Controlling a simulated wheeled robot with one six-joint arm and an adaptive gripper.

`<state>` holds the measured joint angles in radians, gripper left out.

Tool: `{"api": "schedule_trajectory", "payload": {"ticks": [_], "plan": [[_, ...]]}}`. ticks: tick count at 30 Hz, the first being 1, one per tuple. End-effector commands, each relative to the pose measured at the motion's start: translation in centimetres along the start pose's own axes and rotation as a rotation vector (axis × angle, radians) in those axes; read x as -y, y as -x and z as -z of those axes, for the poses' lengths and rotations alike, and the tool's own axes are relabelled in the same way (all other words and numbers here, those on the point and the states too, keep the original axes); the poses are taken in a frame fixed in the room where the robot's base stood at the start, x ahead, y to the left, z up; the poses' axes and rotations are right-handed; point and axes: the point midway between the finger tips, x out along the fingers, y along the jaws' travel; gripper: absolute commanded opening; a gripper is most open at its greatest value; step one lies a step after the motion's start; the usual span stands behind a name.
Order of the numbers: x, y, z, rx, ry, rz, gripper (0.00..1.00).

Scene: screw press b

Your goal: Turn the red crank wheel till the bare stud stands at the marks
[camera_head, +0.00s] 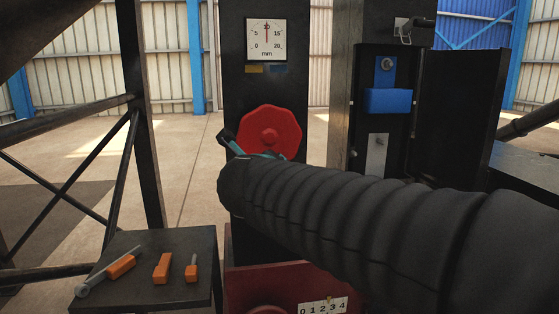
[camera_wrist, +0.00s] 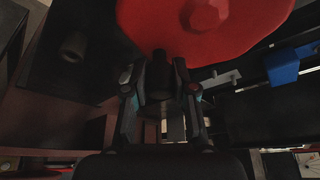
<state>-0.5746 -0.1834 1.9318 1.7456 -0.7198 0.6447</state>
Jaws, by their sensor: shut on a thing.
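The red crank wheel (camera_head: 270,131) is on the front of the dark press column, below a white dial. It fills the top of the wrist view (camera_wrist: 205,20), with its faceted hub showing. A dark peg (camera_wrist: 158,80) at the wheel's lower edge sits between the two fingers of my gripper (camera_wrist: 160,92), which is shut on it. In the head view my gripper (camera_head: 245,150) is at the wheel's lower left, and my arm's dark sleeve hides most of it. I cannot make out the marks on or around the wheel.
The dial (camera_head: 266,39) in mm has its red needle near 10. Yellow and blue plates (camera_head: 266,69) sit below it. A blue block (camera_head: 388,101) is on the right column. A small table (camera_head: 200,239) at lower left bears orange-handled tools. A counter (camera_head: 323,306) is at the bottom.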

Motion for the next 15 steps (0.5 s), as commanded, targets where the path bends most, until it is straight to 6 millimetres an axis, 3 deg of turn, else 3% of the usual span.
{"api": "schedule_trajectory", "payload": {"ticks": [15], "plan": [[-0.71,0.23,-0.47,0.0,-0.122,-0.055,0.0]]}}
